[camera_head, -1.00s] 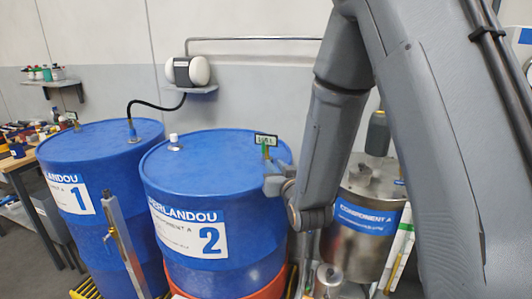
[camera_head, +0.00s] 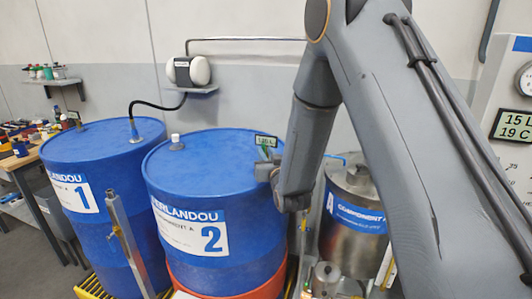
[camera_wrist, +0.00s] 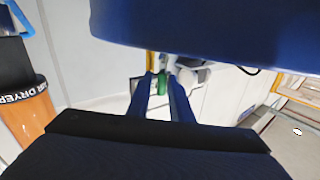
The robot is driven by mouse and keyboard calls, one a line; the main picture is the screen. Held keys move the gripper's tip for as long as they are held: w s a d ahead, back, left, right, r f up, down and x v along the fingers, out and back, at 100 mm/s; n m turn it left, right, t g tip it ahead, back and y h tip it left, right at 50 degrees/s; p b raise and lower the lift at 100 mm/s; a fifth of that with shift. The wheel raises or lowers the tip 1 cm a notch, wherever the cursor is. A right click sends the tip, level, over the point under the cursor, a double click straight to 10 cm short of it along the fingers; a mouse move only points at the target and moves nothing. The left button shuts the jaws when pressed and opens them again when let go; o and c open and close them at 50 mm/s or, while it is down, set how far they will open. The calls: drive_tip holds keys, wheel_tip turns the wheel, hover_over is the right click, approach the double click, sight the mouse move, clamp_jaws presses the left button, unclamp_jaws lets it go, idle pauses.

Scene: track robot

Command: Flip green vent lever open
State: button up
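A small green part (camera_wrist: 162,84), which looks like the vent lever, shows between the fingertips of my gripper (camera_wrist: 161,80) in the wrist view. The fingers are apart; I cannot tell whether they touch it. In the head view my gripper (camera_head: 266,172) is at the right rim of the blue drum marked 2 (camera_head: 215,165), just below a small display (camera_head: 266,141). A bit of green (camera_head: 265,152) shows under that display. The fingertips are too small there to make out, and the lever's position is unclear.
A blue drum marked 1 (camera_head: 95,180) stands to the left. A steel tank (camera_head: 350,245) stands right of drum 2, partly behind my arm. A wall unit (camera_head: 190,70) with a black hose is behind. An upright metal bar (camera_head: 130,245) stands in front of the drums.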

clamp_jaws()
drive_tip(key=shift+a+r+n, duration=0.1)
drive_tip(key=shift+r+n, duration=0.1)
drive_tip(key=shift+n, duration=0.1)
drive_tip(key=shift+f+n+g+h, duration=0.1)
drive_tip(key=shift+n+g+h, duration=0.2)
drive_tip(key=shift+g, duration=0.1)
unclamp_jaws()
drive_tip(key=shift+w, duration=0.1)
drive_tip(key=shift+b+v, duration=1.15)
drive_tip(key=shift+v, duration=2.75)
